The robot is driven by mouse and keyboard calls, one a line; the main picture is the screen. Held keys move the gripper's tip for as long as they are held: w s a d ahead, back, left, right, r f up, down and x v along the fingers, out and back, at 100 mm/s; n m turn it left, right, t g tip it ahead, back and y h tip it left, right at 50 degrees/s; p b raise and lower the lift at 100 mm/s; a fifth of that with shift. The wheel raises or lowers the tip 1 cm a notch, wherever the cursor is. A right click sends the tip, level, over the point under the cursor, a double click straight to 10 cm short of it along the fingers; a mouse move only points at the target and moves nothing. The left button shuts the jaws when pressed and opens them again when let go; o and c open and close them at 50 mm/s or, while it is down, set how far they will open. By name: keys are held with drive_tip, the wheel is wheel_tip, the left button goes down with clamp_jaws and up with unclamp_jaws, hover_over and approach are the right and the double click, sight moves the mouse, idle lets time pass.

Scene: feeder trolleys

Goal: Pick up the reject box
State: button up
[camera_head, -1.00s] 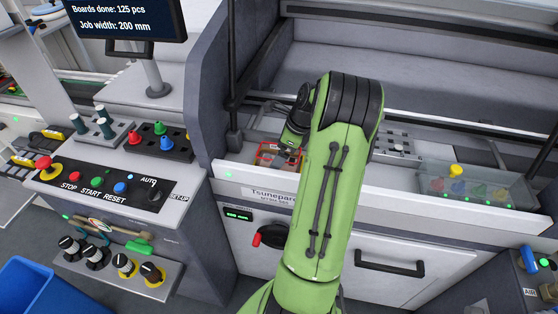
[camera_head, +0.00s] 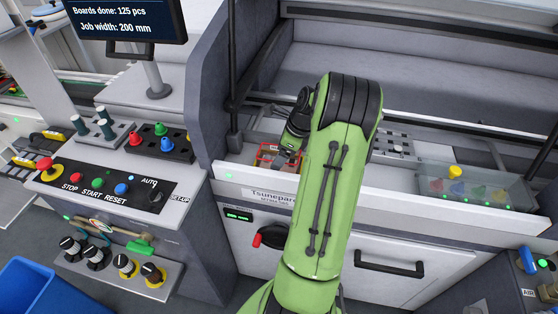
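A small box with a red rim (camera_head: 266,147), which looks like the reject box, sits on the ledge of the machine, left of my arm. Its right part is hidden behind my wrist and gripper. My gripper (camera_head: 286,157) points down at the right part of this box, at or just above it. The fingers are small, dark and partly covered, so I cannot tell whether they are open or shut, or whether they touch the box.
A clear bin (camera_head: 432,186) with coloured pieces stands on the ledge at right. The control panel (camera_head: 110,185) with buttons is at left, below a screen (camera_head: 128,18). A dark upright post (camera_head: 232,70) stands behind the box. A blue bin (camera_head: 28,290) is at lower left.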

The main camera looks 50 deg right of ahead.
drive_tip(key=shift+d+r+b, duration=0.1)
drive_tip(key=shift+r+b, duration=0.1)
drive_tip(key=shift+b, duration=0.3)
wheel_tip(320, 180, up, 10)
drive_tip(key=p, duration=0.4)
drive_tip(key=shift+r, duration=0.1)
